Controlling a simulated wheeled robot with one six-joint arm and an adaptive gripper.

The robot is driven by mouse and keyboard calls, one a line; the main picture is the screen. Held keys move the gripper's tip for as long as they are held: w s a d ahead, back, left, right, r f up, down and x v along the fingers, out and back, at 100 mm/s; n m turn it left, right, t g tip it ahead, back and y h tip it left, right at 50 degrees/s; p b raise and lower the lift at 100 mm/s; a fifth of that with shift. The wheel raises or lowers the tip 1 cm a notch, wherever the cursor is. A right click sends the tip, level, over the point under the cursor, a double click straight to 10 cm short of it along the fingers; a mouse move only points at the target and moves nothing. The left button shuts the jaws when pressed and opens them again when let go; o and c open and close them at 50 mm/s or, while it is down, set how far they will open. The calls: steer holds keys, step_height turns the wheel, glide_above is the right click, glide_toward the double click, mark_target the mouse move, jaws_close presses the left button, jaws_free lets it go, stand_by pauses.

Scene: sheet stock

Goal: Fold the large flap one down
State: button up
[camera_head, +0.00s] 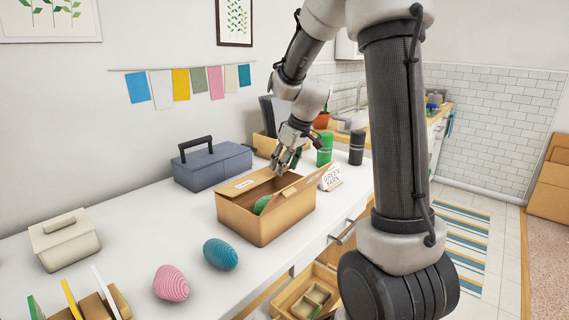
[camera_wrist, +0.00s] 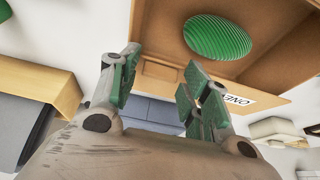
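An open brown cardboard box (camera_head: 260,226) stands on the white counter. A green ribbed yarn ball (camera_head: 262,204) lies inside it and also shows in the wrist view (camera_wrist: 217,37). Flap one (camera_head: 246,183), with a white label reading ONE in the wrist view (camera_wrist: 237,99), is at the box's back left side and is not folded over the opening. Another raised flap (camera_head: 300,186) is on the right. My gripper (camera_head: 284,170) is above the back of the box. In the wrist view its fingers (camera_wrist: 160,61) are apart, near the flap; I cannot tell whether they touch it.
A grey-blue toolbox (camera_head: 212,167) stands behind left. A GREEN YARN sign (camera_head: 332,177) and a green canister (camera_head: 325,149) are close on the right. Teal (camera_head: 220,254) and pink (camera_head: 171,283) yarn balls lie in front. A drawer (camera_head: 305,295) below is open.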

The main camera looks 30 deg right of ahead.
jaws_close()
steer(key=shift+s+d+f, duration=0.1)
steer(key=shift+s+f, duration=0.1)
steer(key=shift+f, duration=0.25)
steer(key=shift+s+d+f, duration=0.1)
steer(key=shift+s+f, duration=0.1)
steer(key=shift+f, duration=0.25)
steer(key=shift+o, duration=2.3)
jaws_free()
steer(key=shift+w+r, duration=0.1)
steer(key=v, duration=1.2)
steer(key=shift+a, duration=0.1)
steer(key=s+a+m+h, duration=0.1)
steer(key=s+m, duration=0.1)
steer(key=s, duration=1)
steer(key=s+a+m, duration=0.2)
steer(key=s, duration=1)
steer(key=shift+s+h, duration=0.35)
steer(key=shift+h, duration=0.05)
